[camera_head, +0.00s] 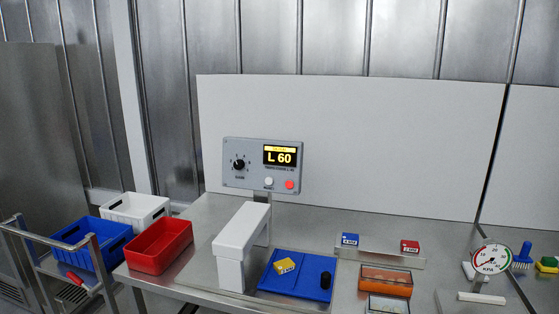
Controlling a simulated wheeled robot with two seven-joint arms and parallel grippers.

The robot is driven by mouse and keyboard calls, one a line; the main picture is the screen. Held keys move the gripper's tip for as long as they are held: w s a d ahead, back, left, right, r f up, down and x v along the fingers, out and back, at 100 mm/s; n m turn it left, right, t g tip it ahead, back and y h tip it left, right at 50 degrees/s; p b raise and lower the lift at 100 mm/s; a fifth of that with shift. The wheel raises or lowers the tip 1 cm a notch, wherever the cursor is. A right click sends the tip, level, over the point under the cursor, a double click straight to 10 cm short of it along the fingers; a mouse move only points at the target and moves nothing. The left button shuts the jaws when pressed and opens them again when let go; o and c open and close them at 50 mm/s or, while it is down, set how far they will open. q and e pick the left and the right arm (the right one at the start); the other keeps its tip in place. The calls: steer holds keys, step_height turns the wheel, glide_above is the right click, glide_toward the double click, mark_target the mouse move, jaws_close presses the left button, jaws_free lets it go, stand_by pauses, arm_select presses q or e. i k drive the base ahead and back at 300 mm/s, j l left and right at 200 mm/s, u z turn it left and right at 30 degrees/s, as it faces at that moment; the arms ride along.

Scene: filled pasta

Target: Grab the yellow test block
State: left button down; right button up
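The yellow test block (285,266) lies on the left part of a blue tray (309,281) on the steel table. It has small dark print on its top that I cannot read clearly. It sits just right of a white box-shaped housing (241,235). Nothing visible covers or touches it from above. Neither of my grippers shows in this view.
A blue block (349,239) and a red block (410,246) sit behind on a metal rack. A small black cylinder (326,280) stands right of the yellow block. An orange container (385,281) and a gauge (491,260) are farther right. A red bin (159,247) stands left.

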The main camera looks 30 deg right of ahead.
mark_target(285, 266)
steer(key=j+z, duration=0.1)
steer(key=z, duration=0.35)
steer(key=i+j+z, duration=0.1)
steer(key=z, duration=0.4)
steer(key=j+z, duration=0.15)
steer(key=z, duration=0.3)
steer(key=j+z, duration=0.15)
steer(key=z, duration=0.3)
steer(key=j+z, duration=0.25)
steer(key=j, duration=0.2)
steer(key=k+j+z, duration=0.2)
steer(key=j, duration=0.2)
steer(key=j+z, duration=0.25)
steer(key=j, duration=0.15)
steer(key=k+j+z, duration=0.2)
steer(key=j, duration=0.2)
steer(key=k+j, duration=0.1)
steer(key=j, duration=0.2)
steer(key=k+j, duration=0.15)
steer(key=j, duration=0.15)
steer(key=k+j, duration=0.1)
steer(key=j, duration=0.25)
